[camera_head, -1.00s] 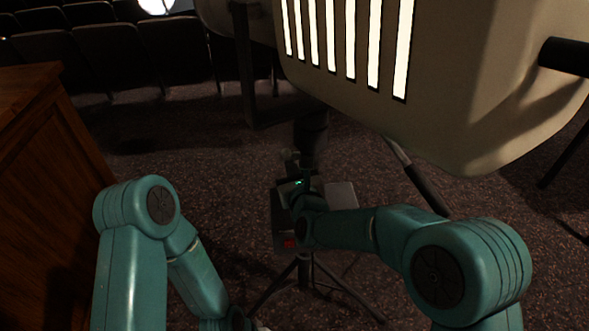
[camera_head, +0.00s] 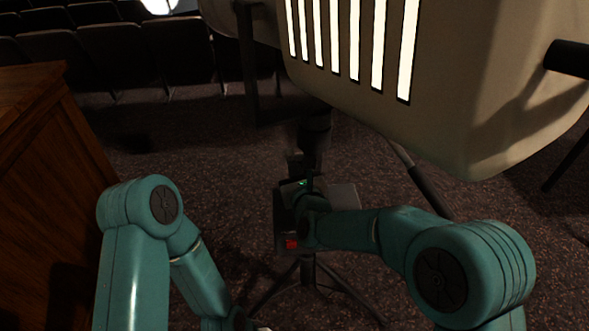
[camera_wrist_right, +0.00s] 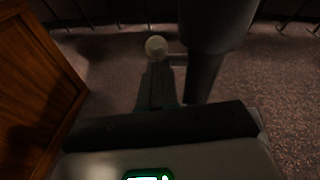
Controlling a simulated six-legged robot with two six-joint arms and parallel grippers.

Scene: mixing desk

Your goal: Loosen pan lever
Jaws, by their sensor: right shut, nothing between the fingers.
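The pan lever is a short rod with a pale round knob (camera_wrist_right: 156,46) at its end, sticking out leftward from a dark upright post (camera_wrist_right: 213,50) in the right wrist view. In the head view the post (camera_head: 313,135) stands under the big lamp housing, and the lever is too dark to make out. My right gripper (camera_wrist_right: 158,72) is shut and empty, its dark fingers pointing at the knob and just below it in the wrist view. I cannot tell whether they touch. My left arm leaves through the bottom edge; its fingers are out of view.
The beige lamp housing (camera_head: 470,110) with bright slots hangs over the upper right. Tripod legs (camera_head: 340,288) spread below. A wooden desk (camera_head: 40,150) is at left, with dark seats (camera_head: 110,60) behind.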

